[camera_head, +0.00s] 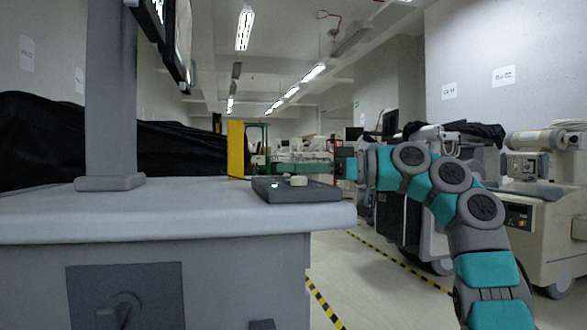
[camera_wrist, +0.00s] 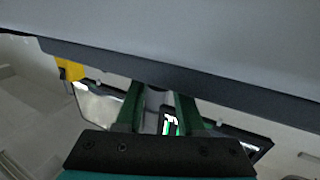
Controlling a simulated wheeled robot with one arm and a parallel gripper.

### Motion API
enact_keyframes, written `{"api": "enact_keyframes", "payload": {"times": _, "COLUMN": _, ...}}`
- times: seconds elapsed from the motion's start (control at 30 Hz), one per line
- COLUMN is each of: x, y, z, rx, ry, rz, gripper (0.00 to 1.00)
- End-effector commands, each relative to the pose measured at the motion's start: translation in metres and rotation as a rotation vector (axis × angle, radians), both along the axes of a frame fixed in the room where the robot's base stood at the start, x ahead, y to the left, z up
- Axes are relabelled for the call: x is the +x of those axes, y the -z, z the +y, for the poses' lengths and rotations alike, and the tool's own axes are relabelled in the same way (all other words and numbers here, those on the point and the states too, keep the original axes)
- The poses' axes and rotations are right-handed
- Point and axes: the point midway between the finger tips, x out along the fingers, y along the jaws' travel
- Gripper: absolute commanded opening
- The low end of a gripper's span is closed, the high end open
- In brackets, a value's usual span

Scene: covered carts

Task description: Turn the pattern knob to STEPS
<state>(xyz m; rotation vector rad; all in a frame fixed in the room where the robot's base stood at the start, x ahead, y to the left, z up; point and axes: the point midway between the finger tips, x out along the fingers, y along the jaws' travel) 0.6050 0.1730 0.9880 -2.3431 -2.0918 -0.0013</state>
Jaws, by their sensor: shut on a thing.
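My gripper (camera_wrist: 158,92) shows two dark green fingers in the wrist view, reaching up to the dark edge of a large grey surface. They are shut on a small pale part between their tips, apparently the pattern knob; it is mostly hidden. No label or STEPS mark can be read. In the head view my gripper (camera_head: 343,163) is at the end of the teal and grey arm, just right of and beyond the grey cart top (camera_head: 200,215); its fingers cannot be made out. A pale round piece (camera_head: 299,180) sits on a dark box (camera_head: 322,192) on the cart.
A column (camera_head: 111,100) with monitors (camera_head: 183,45) stands on the cart. A yellow post (camera_head: 236,148) is behind it. Black covers (camera_head: 60,140) lie at left. Other carts (camera_head: 540,200) stand at right. Bare floor with striped tape (camera_head: 395,265) lies between.

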Motion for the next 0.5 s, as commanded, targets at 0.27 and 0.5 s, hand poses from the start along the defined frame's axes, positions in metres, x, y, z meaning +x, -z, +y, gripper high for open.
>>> {"api": "enact_keyframes", "payload": {"times": 0.27, "x": 0.0000, "y": -0.0001, "z": 0.0000, "rx": 0.000, "ry": 0.000, "rz": 0.000, "gripper": 0.00}}
{"api": "enact_keyframes", "payload": {"times": 0.5, "x": -0.0006, "y": 0.0011, "z": 0.0004, "rx": 0.000, "ry": 0.010, "rz": -0.001, "gripper": 0.00}}
